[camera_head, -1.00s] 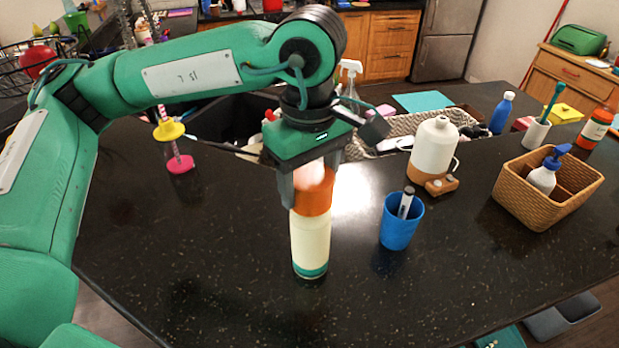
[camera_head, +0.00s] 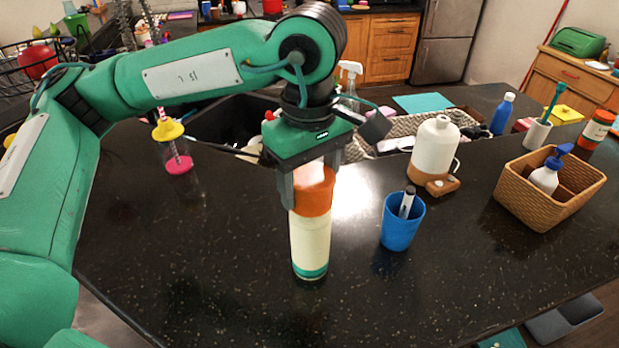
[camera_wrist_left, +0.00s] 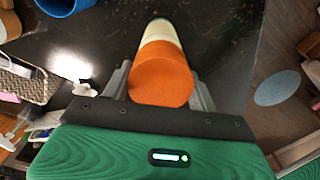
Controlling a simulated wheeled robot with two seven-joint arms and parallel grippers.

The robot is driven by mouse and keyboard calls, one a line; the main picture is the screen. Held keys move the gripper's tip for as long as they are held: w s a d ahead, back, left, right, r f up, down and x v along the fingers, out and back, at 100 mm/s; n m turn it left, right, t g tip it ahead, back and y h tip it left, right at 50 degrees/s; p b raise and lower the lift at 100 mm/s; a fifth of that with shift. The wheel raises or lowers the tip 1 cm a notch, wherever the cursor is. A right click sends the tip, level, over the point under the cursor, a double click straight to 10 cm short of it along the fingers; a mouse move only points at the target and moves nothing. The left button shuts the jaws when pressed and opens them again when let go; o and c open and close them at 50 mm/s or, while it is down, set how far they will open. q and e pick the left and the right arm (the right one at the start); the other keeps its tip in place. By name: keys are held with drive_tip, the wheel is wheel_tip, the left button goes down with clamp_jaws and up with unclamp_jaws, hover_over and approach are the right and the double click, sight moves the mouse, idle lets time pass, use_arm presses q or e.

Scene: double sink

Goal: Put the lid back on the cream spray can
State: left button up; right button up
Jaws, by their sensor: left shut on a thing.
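The cream spray can (camera_head: 310,240) stands upright on the dark counter, with a green band at its base. The orange lid (camera_head: 314,192) sits on top of the can, in line with it; I cannot tell if it is fully pressed down. My left gripper (camera_head: 308,188) points down from above with its fingers on either side of the lid, shut on it. In the left wrist view the orange lid (camera_wrist_left: 161,80) lies between the two fingers (camera_wrist_left: 160,88), with the cream can (camera_wrist_left: 161,36) beyond it. My right gripper is not in view.
A blue cup (camera_head: 401,225) with a marker stands right of the can. A white and tan bottle (camera_head: 433,150) and a wicker basket (camera_head: 540,205) are further right. A yellow-topped bottle (camera_head: 170,135) stands left, behind my arm. The front counter is clear.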

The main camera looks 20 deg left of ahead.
use_arm(q)
drive_tip(key=shift+b, duration=0.45)
idle(0.5)
drive_tip(key=o, duration=1.4)
drive_tip(key=shift+c, duration=0.2)
drive_tip(key=shift+r, duration=0.1)
drive_tip(key=shift+r+p, duration=1.4)
drive_tip(key=shift+r, duration=2)
clamp_jaws()
